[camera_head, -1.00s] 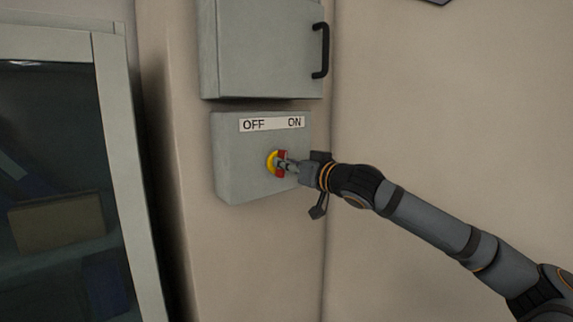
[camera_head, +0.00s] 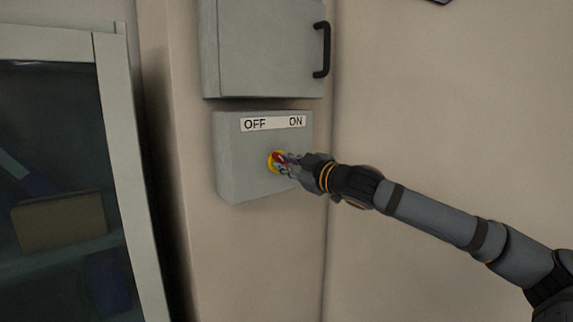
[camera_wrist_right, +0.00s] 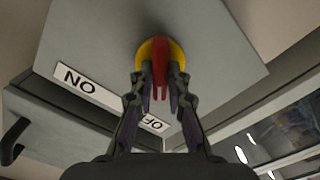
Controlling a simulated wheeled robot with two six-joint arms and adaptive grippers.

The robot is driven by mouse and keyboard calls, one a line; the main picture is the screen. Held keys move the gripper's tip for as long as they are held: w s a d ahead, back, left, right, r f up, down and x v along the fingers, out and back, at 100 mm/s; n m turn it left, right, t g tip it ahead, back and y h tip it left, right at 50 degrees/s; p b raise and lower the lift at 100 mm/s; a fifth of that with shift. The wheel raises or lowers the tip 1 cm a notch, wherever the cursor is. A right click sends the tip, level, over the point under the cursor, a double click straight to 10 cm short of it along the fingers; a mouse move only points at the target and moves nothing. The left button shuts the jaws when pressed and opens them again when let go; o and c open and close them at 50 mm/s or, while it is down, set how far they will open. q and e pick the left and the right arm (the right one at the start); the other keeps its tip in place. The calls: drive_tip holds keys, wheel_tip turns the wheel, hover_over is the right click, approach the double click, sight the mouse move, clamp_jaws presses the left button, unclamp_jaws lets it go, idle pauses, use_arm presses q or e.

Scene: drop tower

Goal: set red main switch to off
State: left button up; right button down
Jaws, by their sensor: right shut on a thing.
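The red main switch (camera_head: 280,157) is a red handle on a round yellow base, on the front of a grey box (camera_head: 240,178). A white label (camera_head: 272,123) above it reads OFF at left and ON at right. My right gripper (camera_head: 287,162) reaches in from the right and is shut on the red handle. In the right wrist view the red handle (camera_wrist_right: 160,62) sits between the two fingertips, with the yellow base behind it. The handle looks tilted toward the upper left, under the OFF side; fingers hide part of it. My left gripper is not in view.
A grey cabinet (camera_head: 260,45) with a black handle (camera_head: 321,50) hangs just above the switch box. A glass-fronted cabinet (camera_head: 118,160) stands at left.

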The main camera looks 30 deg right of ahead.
drive_tip(key=shift+n, duration=0.7)
drive_tip(key=c, duration=1.3)
unclamp_jaws()
